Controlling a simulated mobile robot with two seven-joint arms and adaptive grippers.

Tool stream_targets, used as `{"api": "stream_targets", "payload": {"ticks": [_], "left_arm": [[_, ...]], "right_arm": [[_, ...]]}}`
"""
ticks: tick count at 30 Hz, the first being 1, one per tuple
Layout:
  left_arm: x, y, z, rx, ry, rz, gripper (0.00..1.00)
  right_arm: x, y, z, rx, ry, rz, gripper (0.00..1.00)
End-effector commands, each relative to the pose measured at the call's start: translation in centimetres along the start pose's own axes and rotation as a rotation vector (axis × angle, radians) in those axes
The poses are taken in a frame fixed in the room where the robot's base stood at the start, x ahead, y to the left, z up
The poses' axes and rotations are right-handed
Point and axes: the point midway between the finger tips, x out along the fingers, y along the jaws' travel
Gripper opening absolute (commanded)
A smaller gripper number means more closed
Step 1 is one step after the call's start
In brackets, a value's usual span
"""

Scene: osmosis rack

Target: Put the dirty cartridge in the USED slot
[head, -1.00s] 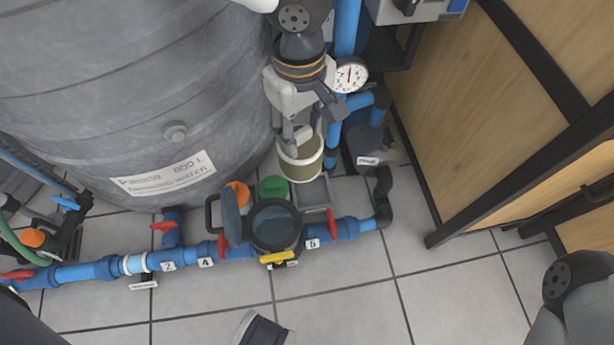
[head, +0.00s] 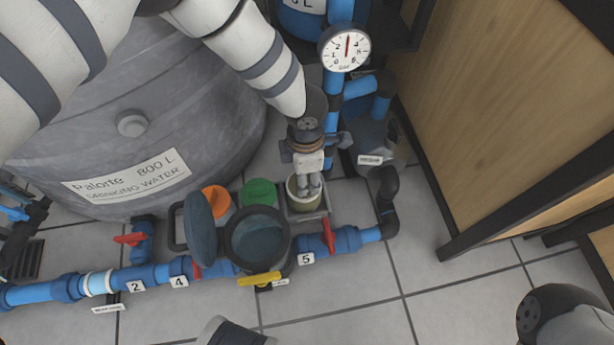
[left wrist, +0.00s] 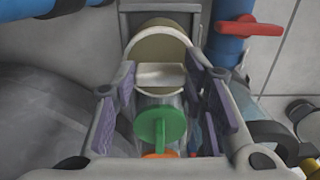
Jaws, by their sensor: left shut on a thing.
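The dirty cartridge (head: 293,195) is olive with a cream rim and stands upright in the head view. It is at the rear right compartment of a grey rack (head: 323,213), beside a green-topped item. My left gripper (head: 309,186) points down from above, shut on the cartridge's top handle. In the left wrist view the cartridge's round top (left wrist: 160,45) and pale handle bar (left wrist: 160,76) show between the purple-padded fingers (left wrist: 164,110). I cannot tell whether the cartridge rests on the compartment floor. No USED label is readable.
A green-topped item (head: 260,192) and an orange-topped one (head: 216,199) sit left of the cartridge. In front is an open filter housing (head: 257,238) with its lid (head: 201,230) raised. Blue pipes with red valve handles (head: 328,236), a tank and a gauge (head: 345,50) surround it.

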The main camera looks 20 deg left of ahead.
Motion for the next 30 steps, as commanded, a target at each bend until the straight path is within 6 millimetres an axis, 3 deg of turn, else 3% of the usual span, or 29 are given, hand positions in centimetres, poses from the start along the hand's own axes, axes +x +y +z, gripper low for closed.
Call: {"api": "stream_targets", "payload": {"ticks": [10,11,13,14,23,26,30], "left_arm": [[0.7,0.0,0.1,0.000,-0.002,0.000,0.00],[0.7,0.0,0.1,0.000,-0.002,0.000,0.41],[0.6,0.0,0.1,0.000,-0.002,0.000,0.57],[0.6,0.0,0.1,0.000,-0.002,0.000,0.59],[0.2,0.1,0.1,0.001,-0.002,0.002,0.59],[-1.5,0.1,0.1,-0.001,-0.003,0.003,0.59],[-5.7,0.1,0.1,-0.002,-0.006,0.005,0.59]], "right_arm": [[0.1,-0.1,-0.2,-0.001,-0.002,-0.001,0.31],[0.2,-0.1,-0.2,-0.001,-0.002,-0.001,0.31],[0.1,-0.1,-0.2,-0.001,-0.001,-0.001,0.31],[0.1,-0.1,-0.2,-0.001,-0.001,-0.001,0.31],[0.0,-0.1,-0.1,-0.001,0.001,-0.001,0.31],[-0.4,0.0,0.4,0.000,0.006,0.000,0.31],[-1.3,0.1,1.5,0.004,0.019,0.001,0.31]]}}
